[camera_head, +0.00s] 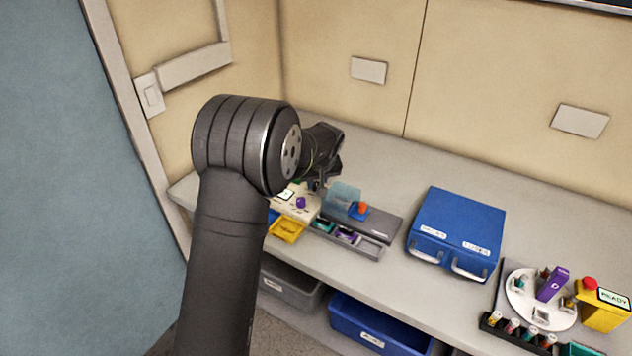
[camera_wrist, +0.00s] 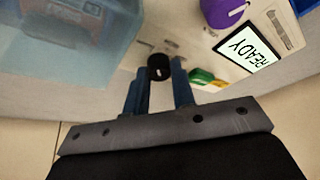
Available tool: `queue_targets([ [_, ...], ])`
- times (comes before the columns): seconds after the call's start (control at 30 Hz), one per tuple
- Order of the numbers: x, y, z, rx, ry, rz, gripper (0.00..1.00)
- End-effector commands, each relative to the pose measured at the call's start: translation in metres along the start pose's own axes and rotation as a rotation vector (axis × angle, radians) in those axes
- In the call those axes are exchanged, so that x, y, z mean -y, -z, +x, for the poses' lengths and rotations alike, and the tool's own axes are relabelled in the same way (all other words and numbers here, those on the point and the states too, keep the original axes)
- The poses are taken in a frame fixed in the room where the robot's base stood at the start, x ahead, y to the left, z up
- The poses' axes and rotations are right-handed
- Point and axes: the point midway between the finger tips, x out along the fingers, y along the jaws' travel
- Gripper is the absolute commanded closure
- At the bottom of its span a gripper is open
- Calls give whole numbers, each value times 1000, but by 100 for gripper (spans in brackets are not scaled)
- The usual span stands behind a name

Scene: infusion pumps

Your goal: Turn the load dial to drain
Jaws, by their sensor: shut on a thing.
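My gripper (camera_wrist: 157,78) is shut on a small black dial (camera_wrist: 159,67) with a white mark. The dial sits between the two blue-grey fingertips on the cream pump panel. A larger purple knob (camera_wrist: 222,12) with a white line is beside it, next to a screen (camera_wrist: 247,53) reading READY. In the head view my gripper (camera_head: 318,184) is over the back right of the cream pump (camera_head: 305,213), and the purple knob (camera_head: 301,203) shows in front of it. The arm hides the black dial there. I cannot read any dial position labels.
A translucent blue box (camera_head: 343,195) stands close to the right, on a grey unit (camera_head: 378,226); it also fills the upper left of the wrist view (camera_wrist: 65,45). A yellow tray (camera_head: 287,229) is in front of the pump. A blue case (camera_head: 457,228) stands further right.

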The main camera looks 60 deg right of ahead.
Motion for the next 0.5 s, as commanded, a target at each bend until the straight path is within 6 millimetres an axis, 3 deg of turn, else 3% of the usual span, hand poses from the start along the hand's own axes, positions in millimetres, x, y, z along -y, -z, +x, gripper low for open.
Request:
queue_targets([
  [0.5, -2, -1, 1, 4, 105, -252, 100],
])
